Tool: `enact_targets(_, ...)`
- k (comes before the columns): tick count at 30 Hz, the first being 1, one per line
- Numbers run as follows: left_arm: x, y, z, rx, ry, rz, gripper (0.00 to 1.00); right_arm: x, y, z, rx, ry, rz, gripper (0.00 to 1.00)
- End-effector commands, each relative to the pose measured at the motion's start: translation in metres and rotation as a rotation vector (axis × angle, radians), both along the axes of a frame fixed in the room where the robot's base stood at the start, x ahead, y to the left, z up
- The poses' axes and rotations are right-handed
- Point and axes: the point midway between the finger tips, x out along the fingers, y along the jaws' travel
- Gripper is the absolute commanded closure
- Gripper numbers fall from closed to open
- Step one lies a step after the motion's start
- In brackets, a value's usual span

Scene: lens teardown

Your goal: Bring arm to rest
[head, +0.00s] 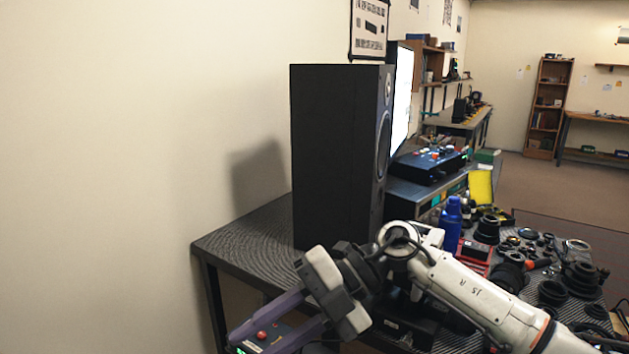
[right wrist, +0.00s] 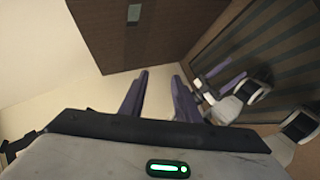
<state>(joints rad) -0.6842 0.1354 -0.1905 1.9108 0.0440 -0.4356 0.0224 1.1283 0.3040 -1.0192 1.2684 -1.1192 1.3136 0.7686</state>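My right arm (head: 470,292) comes in from the lower right in the head view, bent at the wrist over the near end of the bench. My right gripper (head: 252,338) points down and to the left, with its purple fingers spread apart. In the right wrist view the right gripper (right wrist: 160,76) is open, with nothing between its fingers. A second gripper with purple fingers (right wrist: 219,76) shows at the right of that view; it looks like my left one, too small to judge its opening. My left arm is not in the head view.
A tall black speaker (head: 335,155) stands on the dark bench (head: 240,240) behind my right gripper. A blue bottle (head: 451,222), a red box (head: 474,252) and several black lens parts (head: 580,278) crowd the bench beyond my arm. A pale wall fills the left.

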Motion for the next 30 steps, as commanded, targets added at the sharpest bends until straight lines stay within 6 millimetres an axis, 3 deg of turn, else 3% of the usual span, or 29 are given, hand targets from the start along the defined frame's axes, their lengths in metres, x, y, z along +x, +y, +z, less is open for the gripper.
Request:
enact_targets(1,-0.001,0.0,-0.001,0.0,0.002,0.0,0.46,-0.012,0.018,-0.001,0.135,0.061,-0.026,0.71)
enact_targets(3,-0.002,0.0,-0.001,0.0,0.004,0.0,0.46,-0.018,0.034,0.007,0.31,0.132,-0.092,0.71)
enact_targets(6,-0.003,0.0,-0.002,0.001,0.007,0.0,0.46,-0.015,0.042,0.017,0.532,0.242,-0.231,0.71)
enact_targets(10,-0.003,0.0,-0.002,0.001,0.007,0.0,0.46,0.005,0.028,0.015,0.758,0.394,-0.481,0.71)
enact_targets(14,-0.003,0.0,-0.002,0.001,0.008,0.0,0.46,0.03,-0.01,-0.017,0.9,0.556,-0.789,0.71)
enact_targets(18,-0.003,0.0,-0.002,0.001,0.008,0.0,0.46,0.042,-0.066,-0.086,0.943,0.736,-1.158,0.71)
enact_targets(22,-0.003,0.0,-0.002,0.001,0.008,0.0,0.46,0.025,-0.121,-0.167,0.883,0.897,-1.49,0.71)
enact_targets(26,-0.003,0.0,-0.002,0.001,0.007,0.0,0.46,-0.018,-0.168,-0.244,0.756,1.041,-1.766,0.71)
enact_targets(30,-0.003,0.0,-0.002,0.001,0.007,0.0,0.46,-0.082,-0.207,-0.311,0.575,1.178,-2.0,0.71)
